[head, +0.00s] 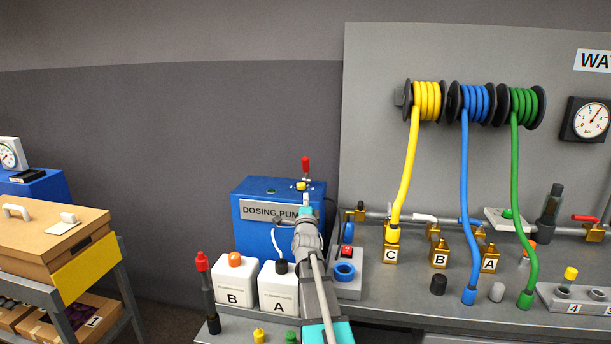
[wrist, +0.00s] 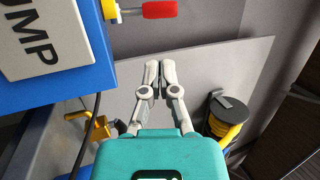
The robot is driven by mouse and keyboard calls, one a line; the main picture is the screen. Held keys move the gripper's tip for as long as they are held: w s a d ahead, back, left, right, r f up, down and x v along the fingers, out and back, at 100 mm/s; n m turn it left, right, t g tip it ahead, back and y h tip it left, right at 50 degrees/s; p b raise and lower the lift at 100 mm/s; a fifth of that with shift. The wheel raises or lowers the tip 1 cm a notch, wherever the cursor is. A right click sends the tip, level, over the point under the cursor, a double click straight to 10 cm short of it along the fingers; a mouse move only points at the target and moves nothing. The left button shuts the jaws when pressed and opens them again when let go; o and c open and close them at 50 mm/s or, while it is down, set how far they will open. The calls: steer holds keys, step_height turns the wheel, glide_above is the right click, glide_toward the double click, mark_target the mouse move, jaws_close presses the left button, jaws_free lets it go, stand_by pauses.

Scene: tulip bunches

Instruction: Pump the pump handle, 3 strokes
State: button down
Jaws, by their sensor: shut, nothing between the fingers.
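In the wrist view the red grip (wrist: 160,9) shows at the top edge, past the yellow mount beside the pump's blue side (wrist: 95,60). My gripper (wrist: 160,68) is shut and empty, with its fingertips together and apart from the grip. In the head view my arm covers part of the pump's front right.
White canisters B (head: 236,282) and A (head: 279,290) stand in front of the pump. A small box with a red switch (head: 347,252) and a blue ring stands to the right. Pipes, valves and hanging yellow, blue and green hoses (head: 405,175) fill the bench further right.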

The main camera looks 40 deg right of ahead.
mark_target(306, 167)
steer(key=shift+w, duration=0.1)
steer(key=p+x, duration=0.4)
steer(key=x, duration=1)
steer(key=shift+f+p, duration=0.1)
steer(key=shift+p, duration=0.25)
stand_by(0.3)
